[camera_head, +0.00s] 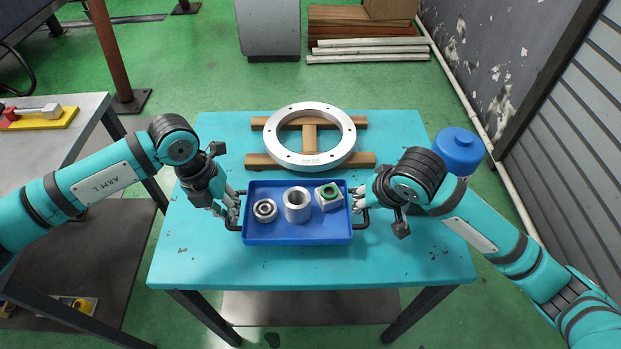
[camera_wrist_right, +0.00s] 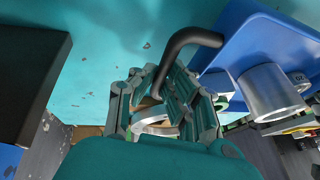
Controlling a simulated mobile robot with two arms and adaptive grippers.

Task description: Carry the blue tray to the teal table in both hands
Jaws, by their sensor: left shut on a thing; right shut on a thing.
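The blue tray (camera_head: 298,238) is over the near middle part of the teal table (camera_head: 400,262) in the head view; I cannot tell whether it touches the top. It looks level and carries a bearing (camera_head: 265,210), a metal sleeve (camera_head: 297,205) and a block with a green ring (camera_head: 329,197). My left gripper (camera_head: 234,212) is shut on the tray's left black handle. My right gripper (camera_head: 360,204) is shut on the right handle (camera_head: 362,225). In the right wrist view, the black handle (camera_wrist_right: 185,45) runs between the fingers, beside the tray (camera_wrist_right: 265,45).
A large metal ring (camera_head: 272,140) lies on wooden blocks (camera_head: 360,160) just behind the tray. A blue rounded object (camera_head: 459,150) is at the table's right edge. A grey bench (camera_head: 60,150) stands at left. The table's front strip and right front corner are bare.

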